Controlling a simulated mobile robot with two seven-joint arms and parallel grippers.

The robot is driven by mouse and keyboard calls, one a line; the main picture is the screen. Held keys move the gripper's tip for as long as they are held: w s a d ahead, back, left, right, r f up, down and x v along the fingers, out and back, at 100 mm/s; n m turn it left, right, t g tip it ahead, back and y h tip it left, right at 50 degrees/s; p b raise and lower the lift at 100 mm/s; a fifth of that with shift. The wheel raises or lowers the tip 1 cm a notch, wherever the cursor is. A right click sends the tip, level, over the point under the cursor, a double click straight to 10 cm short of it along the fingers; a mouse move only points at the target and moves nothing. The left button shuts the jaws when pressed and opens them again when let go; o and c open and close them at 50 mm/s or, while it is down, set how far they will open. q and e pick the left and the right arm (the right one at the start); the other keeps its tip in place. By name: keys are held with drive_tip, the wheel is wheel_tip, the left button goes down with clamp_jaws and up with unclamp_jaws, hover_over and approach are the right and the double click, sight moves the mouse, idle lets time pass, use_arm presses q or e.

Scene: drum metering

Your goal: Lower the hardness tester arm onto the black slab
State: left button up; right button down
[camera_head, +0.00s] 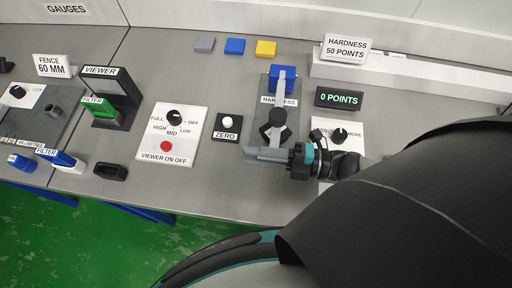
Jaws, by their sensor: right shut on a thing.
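The hardness tester is a dark grey plate (266,96) with a blue block (283,78) at its back and a partly covered label. My right gripper (259,153) lies across the front end of the tester, fingers pointing left. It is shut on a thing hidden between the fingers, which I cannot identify. My left gripper is not in view.
The counter display (339,97) reads 0 POINTS. Grey (204,44), blue (234,46) and yellow (265,48) slabs lie at the back. The ZERO button (228,122) and viewer panel (170,150) stand left of my gripper. My right arm covers the lower right.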

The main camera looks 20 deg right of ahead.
drive_tip(key=shift+d+f, duration=0.1)
drive_tip(key=shift+f, duration=0.6)
drive_tip(key=c, duration=0.8)
unclamp_jaws()
drive_tip(key=shift+r, duration=0.2)
wheel_tip(320, 180, up, 20)
drive_tip(key=p, duration=0.5)
drive_tip(key=shift+f+p, duration=0.1)
drive_tip(key=shift+p, duration=0.2)
